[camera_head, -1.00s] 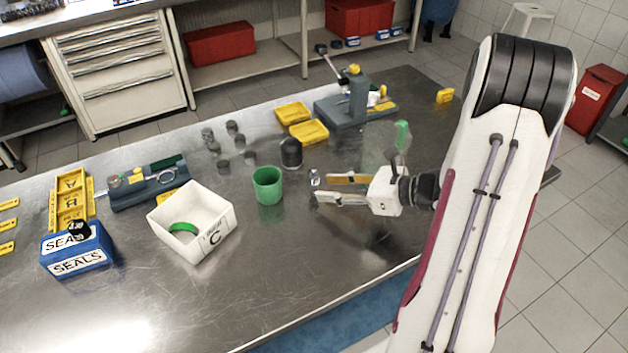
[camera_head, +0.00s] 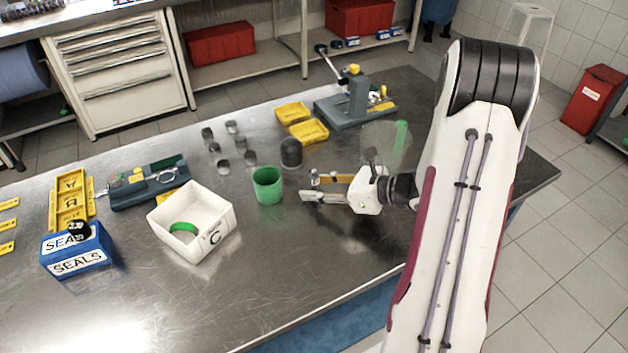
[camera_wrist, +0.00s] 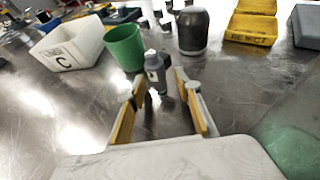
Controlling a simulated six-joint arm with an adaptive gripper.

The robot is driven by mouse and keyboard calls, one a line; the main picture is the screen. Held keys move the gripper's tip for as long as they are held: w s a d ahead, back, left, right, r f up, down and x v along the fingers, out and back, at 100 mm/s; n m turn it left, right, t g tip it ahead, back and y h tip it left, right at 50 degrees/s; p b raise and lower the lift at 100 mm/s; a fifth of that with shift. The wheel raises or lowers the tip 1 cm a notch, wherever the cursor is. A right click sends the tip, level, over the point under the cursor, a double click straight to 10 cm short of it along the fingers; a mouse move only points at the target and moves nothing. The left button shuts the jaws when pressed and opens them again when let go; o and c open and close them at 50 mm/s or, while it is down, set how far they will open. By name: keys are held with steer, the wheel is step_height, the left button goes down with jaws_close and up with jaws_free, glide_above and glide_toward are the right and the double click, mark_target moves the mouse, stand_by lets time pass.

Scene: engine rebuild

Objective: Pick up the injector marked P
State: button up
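A small grey injector (camera_wrist: 155,66) stands upright on the metal table in the wrist view, with a dark mark on its side that is too small to read. My gripper (camera_wrist: 160,80) is open, its two yellow-lined fingers on either side of the injector's lower part near the fingertips. I cannot tell whether either finger touches it. In the head view my gripper (camera_head: 312,187) is low over the table, and the injector (camera_head: 314,176) shows as a small shape at the fingertips, partly hidden.
A green cup (camera_head: 267,186) stands just left of my gripper, with a dark domed cylinder (camera_head: 291,153) behind. A white bin marked C (camera_head: 218,238) is farther left. Yellow trays (camera_head: 309,132) lie at the back. A translucent green-tinted object (camera_wrist: 290,145) is close on the right. The front table is clear.

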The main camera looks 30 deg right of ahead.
steer(key=shift+w+a+f, duration=0.2)
steer(key=shift+w+a, duration=0.05)
steer(key=shift+w, duration=0.15)
jaws_close()
